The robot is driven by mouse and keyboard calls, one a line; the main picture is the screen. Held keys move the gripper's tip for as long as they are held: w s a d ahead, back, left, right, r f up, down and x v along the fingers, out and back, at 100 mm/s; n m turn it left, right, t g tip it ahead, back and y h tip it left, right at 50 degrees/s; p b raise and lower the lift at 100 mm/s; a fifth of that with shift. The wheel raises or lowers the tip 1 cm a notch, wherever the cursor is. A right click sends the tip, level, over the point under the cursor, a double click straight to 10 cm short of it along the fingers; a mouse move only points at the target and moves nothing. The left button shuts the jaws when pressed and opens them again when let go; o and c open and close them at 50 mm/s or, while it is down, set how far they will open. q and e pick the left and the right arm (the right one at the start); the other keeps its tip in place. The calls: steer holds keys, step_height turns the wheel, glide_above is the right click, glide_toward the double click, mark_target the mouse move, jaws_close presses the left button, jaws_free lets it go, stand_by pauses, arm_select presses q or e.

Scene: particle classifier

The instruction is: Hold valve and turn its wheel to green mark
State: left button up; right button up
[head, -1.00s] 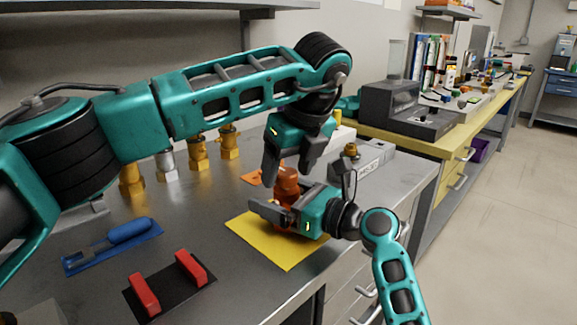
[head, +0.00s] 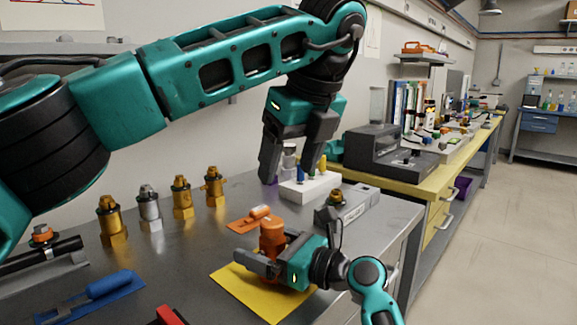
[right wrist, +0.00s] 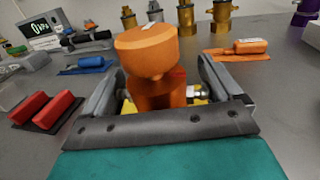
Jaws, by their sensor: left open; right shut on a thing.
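The orange valve (head: 272,236) stands upright on the yellow mat (head: 238,284), its round orange top upward. In the right wrist view the valve (right wrist: 152,55) fills the middle, with a metal fitting low on its right side. My right gripper (head: 262,262) is shut on the valve's lower body from the front right. My left gripper (head: 291,172) hangs open and empty, fingers down, above and behind the valve, clear of it. I cannot make out a green mark.
Several brass and silver valves (head: 182,197) stand along the back of the bench. A white block with coloured pegs (head: 309,187) and a grey device (head: 348,208) are behind right. An orange tool (head: 255,219) lies behind the valve; a blue tool (head: 108,288) lies at left.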

steer(key=o, duration=1.3)
